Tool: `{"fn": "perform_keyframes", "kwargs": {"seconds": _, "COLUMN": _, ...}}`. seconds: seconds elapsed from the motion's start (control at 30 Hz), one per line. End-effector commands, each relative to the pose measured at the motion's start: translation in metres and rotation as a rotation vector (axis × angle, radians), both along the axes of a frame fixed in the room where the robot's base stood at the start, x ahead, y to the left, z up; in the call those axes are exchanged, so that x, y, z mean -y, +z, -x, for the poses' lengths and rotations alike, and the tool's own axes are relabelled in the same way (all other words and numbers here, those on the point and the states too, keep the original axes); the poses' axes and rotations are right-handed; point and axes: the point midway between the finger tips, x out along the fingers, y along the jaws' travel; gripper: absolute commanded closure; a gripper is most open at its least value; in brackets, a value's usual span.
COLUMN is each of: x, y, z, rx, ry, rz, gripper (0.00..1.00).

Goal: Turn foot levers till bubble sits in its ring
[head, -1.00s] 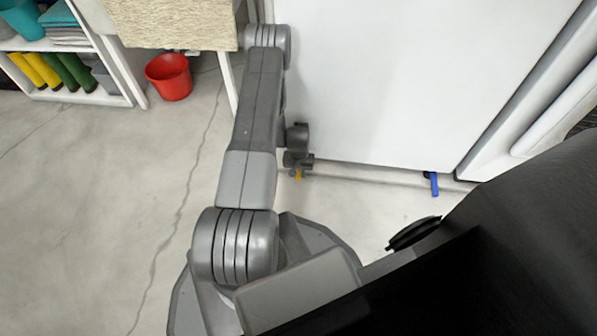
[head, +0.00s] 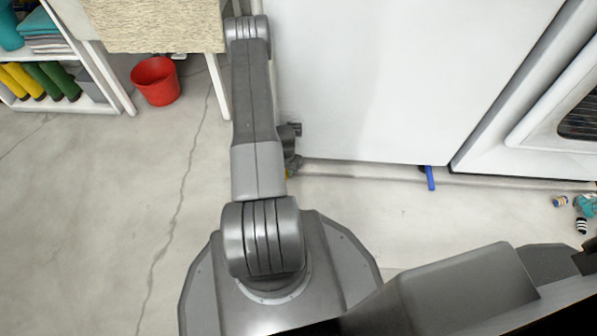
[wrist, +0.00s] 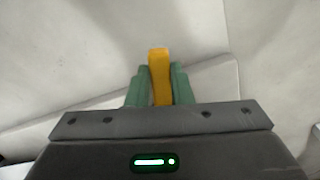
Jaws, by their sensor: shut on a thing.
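The yellow foot lever (wrist: 159,75) sits between the green fingers of my gripper (wrist: 157,88) in the wrist view, and the gripper is shut on it. In the head view my gripper (head: 292,163) is low at the left bottom corner of the white cabinet (head: 400,90), and only a trace of yellow shows there. A blue foot lever (head: 430,178) sticks out under the cabinet's front edge farther right, apart from the gripper. The bubble and its ring are not in view.
A red bucket (head: 155,82) and a white shelf (head: 100,70) with boots and folded cloths stand at the left. A cloth-covered table (head: 150,25) is beside the cabinet. Small items, including a striped one (head: 581,226), lie at the far right. The floor in front is mostly clear.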

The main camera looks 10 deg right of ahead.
Motion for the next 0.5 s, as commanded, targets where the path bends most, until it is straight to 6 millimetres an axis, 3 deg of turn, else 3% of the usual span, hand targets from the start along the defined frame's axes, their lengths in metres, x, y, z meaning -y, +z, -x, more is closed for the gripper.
{"fn": "perform_keyframes", "kwargs": {"seconds": 0.47, "x": 0.0018, "y": 0.0006, "z": -0.0017, "rx": 0.006, "ry": -0.067, "rz": 0.0, "gripper": 1.0}}
{"fn": "perform_keyframes", "kwargs": {"seconds": 0.5, "x": 0.0018, "y": 0.0005, "z": -0.0018, "rx": 0.006, "ry": -0.067, "rz": 0.0, "gripper": 0.74}}
